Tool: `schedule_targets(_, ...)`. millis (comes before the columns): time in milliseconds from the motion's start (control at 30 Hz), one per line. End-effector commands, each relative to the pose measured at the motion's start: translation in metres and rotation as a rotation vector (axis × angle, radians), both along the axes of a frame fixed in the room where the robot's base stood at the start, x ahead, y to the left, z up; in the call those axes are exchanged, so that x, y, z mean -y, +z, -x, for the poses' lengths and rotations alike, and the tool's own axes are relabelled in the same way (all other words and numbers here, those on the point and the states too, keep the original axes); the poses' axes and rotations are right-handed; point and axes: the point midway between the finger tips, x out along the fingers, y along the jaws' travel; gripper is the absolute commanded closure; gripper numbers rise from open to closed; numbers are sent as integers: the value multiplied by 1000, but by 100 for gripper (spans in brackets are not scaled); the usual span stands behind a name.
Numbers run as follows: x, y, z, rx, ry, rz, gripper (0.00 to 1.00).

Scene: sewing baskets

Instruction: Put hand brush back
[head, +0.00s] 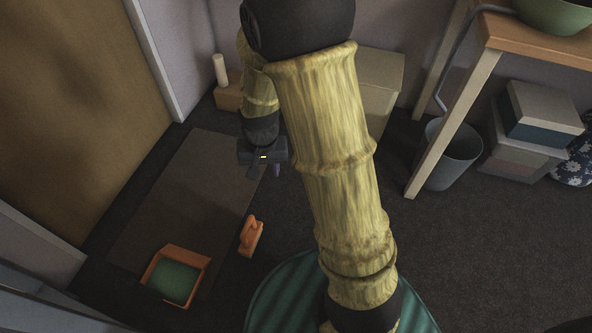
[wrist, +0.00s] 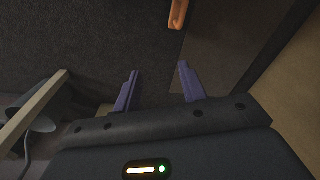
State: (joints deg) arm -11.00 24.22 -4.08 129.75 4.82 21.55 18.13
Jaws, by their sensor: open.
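The hand brush appears to be the small orange object (head: 251,237) standing on the dark floor at the right edge of the mat in the head view. Its orange part also shows at the top edge of the wrist view (wrist: 178,14), cut off by the frame. My gripper (head: 264,172) is above the far part of the mat, apart from the brush. In the wrist view my gripper (wrist: 158,70) has its two purple fingers spread, with nothing between them. An orange-rimmed tray (head: 206,263) with a green inside sits on the mat's near end, left of the brush.
A dark mat (head: 180,195) lies before a brown door (head: 95,90). A grey bin (head: 452,160) stands under a wooden table (head: 540,38) at right, with stacked boxes (head: 540,115) beside it. A pale box (head: 385,75) stands behind my arm. The floor right of my arm is clear.

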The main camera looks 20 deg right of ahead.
Motion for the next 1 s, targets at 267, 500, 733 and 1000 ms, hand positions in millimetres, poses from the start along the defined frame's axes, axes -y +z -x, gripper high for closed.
schedule_targets(267, 38, 61, 59, 109, 171, 22, 59)
schedule_targets(500, 51, 78, 90, 153, 259, 53, 59)
schedule_targets(733, 51, 78, 90, 153, 263, 53, 59)
schedule_targets(1000, 51, 101, 90, 153, 262, 53, 59)
